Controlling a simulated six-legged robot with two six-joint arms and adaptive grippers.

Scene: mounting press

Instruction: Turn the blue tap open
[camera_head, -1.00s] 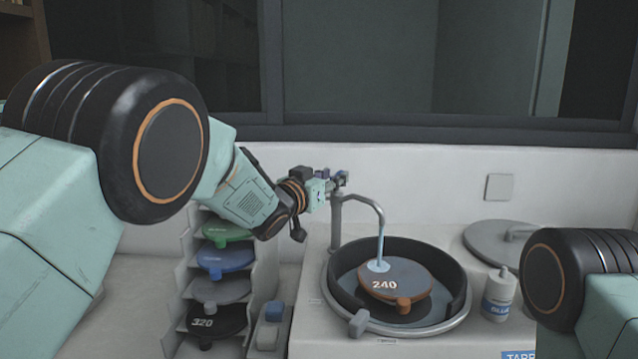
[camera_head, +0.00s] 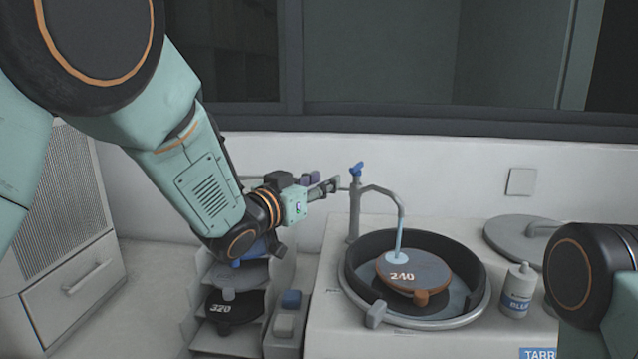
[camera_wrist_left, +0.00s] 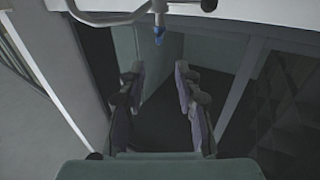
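The blue tap handle (camera_head: 356,168) sits on top of a grey post with a curved spout (camera_head: 385,191) over the round basin. A pale blue stream (camera_head: 398,240) runs from the spout down to the disc marked 240 (camera_head: 400,268). My left gripper (camera_head: 335,185) is just left of the tap post, lower than the handle and apart from it. In the left wrist view its fingers (camera_wrist_left: 159,80) are spread with nothing between them. The blue handle also shows beyond them in that view (camera_wrist_left: 158,36). My right gripper is out of view.
The black-walled basin (camera_head: 472,303) stands on a white bench. A rack (camera_head: 262,308) of discs is below my left arm.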

